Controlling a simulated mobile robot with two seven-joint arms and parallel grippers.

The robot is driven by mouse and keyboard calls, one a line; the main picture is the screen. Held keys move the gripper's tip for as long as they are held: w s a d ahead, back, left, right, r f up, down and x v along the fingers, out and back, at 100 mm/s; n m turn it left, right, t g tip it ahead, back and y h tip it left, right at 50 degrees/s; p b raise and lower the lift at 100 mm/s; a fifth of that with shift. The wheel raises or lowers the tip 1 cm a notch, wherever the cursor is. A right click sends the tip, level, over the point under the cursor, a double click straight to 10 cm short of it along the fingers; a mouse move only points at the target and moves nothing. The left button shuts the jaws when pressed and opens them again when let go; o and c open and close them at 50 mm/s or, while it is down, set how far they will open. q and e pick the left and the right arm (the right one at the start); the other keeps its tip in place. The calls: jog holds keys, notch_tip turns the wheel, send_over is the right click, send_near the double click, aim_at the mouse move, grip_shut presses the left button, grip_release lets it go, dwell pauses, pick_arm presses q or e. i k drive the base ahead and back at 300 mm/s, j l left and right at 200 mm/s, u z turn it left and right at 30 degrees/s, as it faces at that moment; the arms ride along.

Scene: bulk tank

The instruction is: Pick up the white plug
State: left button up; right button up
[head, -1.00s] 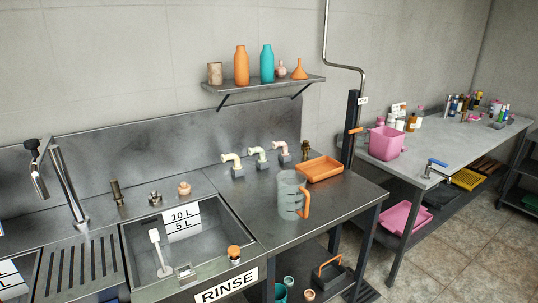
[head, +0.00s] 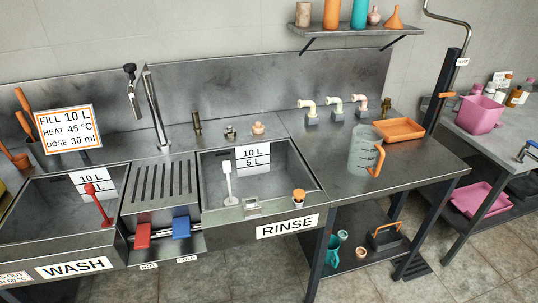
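The white plug (head: 228,182) is in the rinse sink (head: 288,163), toward its left side. It has a long thin stem with a flat head at the top and leans slightly. Its lower end is at the bottom of the basin, near the front wall. A similar red plug (head: 98,204) is in the wash sink (head: 30,222) at the left. Neither of my grippers is in view.
A clear jug (head: 362,150) with an orange handle and an orange tray (head: 399,130) stand on the right worktop. An orange-topped stopper (head: 298,196) sits on the rinse sink's front rim. A tap (head: 154,110) rises behind the drainboard (head: 160,185).

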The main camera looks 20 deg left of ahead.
aim_at(226, 165)
jog(key=i+l+u, duration=0.1)
jog(key=i+l, duration=0.7)
jog(key=l, duration=0.15)
jog(key=i+l+u, duration=0.1)
jog(key=u, duration=1.3)
